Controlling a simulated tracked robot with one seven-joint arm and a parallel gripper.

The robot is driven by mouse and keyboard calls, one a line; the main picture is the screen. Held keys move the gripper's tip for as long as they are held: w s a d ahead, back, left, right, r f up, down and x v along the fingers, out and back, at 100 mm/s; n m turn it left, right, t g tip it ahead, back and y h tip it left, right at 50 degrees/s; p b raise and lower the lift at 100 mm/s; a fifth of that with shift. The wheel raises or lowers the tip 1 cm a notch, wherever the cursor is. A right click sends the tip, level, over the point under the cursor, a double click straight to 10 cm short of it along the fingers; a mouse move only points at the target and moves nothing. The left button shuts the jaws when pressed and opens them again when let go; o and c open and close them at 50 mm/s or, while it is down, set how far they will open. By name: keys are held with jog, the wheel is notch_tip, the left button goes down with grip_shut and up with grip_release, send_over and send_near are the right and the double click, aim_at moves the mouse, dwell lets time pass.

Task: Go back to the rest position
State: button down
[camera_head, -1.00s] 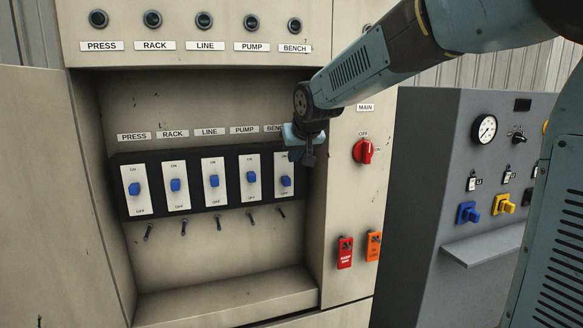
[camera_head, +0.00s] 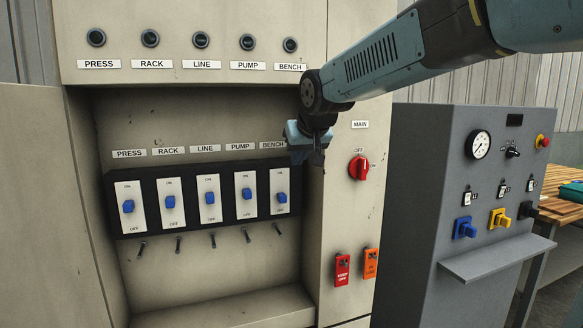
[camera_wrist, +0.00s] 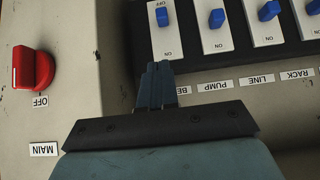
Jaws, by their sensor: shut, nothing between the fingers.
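My gripper (camera_head: 315,158) is shut and empty in front of the right edge of the cabinet recess, by the BENCH label. In the wrist view its closed fingers (camera_wrist: 155,88) point toward the BENCH label and partly cover it. The row of breaker switches (camera_head: 208,197), white plates with blue toggles on a black strip, lies left of and below my gripper. The red MAIN rotary switch (camera_head: 359,168) is to its right and also shows in the wrist view (camera_wrist: 30,69). My gripper seems apart from the panel.
The grey press console (camera_head: 455,150) with gauge, knobs and a shelf stands to the right. A red tag (camera_head: 342,269) and an orange tag (camera_head: 371,263) hang below the MAIN switch. A wooden table (camera_head: 560,200) is at the far right. An open cabinet door (camera_head: 40,200) is at the left.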

jog(key=s+d+f+m+g, duration=0.1)
jog(key=s+d+f, duration=0.3)
jog(key=s, duration=0.5)
jog(key=s+d+f+m+g+h, duration=0.1)
jog(key=s+d+f, duration=0.3)
jog(key=s+d, duration=0.4)
jog(key=s+d+f+m+g+h, duration=0.1)
jog(key=s+d+f, duration=0.2)
jog(key=s, duration=0.7)
jog(key=d, duration=0.2)
jog(key=shift+d+f, duration=0.4)
